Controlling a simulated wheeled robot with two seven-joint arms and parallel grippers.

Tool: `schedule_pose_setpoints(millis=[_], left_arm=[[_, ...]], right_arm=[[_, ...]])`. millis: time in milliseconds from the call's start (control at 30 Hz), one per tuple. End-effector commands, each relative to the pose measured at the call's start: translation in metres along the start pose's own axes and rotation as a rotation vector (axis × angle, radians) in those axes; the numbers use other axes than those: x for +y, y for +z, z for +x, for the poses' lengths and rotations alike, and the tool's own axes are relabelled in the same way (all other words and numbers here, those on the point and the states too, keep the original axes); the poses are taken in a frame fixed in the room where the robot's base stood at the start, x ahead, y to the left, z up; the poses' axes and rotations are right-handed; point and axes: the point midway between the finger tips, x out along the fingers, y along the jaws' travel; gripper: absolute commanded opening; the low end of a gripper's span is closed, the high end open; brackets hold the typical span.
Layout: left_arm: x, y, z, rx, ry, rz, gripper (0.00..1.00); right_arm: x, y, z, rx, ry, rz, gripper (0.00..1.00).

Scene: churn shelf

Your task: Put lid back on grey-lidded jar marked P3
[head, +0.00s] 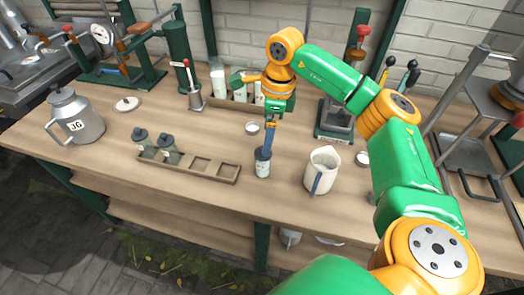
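A small jar (262,168) with a dark grey top stands upright on the bench, right of a wooden tray (225,179). Its marking is too small to read. My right gripper (266,150) points straight down over it, its blue fingers at the jar's top; I cannot tell whether they grip it. Two more grey-topped jars (140,137) (168,150) stand at the tray's left end, their markings unreadable. A small pale round piece (253,128) lies behind the gripper, and another (363,158) lies right of the pitcher. My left gripper is out of view.
A white pitcher (322,172) stands right of the jar, close to my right arm. Two tray compartments at the right look empty. A metal can (75,115) and a lid (127,104) are at left. Presses and bottles line the back. The bench front is clear.

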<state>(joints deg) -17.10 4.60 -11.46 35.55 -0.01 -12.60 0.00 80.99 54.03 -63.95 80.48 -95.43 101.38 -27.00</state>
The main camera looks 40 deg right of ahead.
Motion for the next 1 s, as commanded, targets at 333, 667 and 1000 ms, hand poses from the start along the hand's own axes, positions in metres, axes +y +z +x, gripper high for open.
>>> schedule_pose_setpoints(millis=[333,667,1000], left_arm=[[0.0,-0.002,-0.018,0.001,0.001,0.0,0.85],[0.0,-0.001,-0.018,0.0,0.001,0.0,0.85],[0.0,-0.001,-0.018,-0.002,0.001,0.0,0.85]], right_arm=[[-0.001,0.005,0.042,0.001,0.003,0.0,0.94],[-0.002,0.005,0.052,-0.001,0.0,0.0,0.94],[-0.002,0.005,0.052,-0.001,0.0,0.0,0.32]])
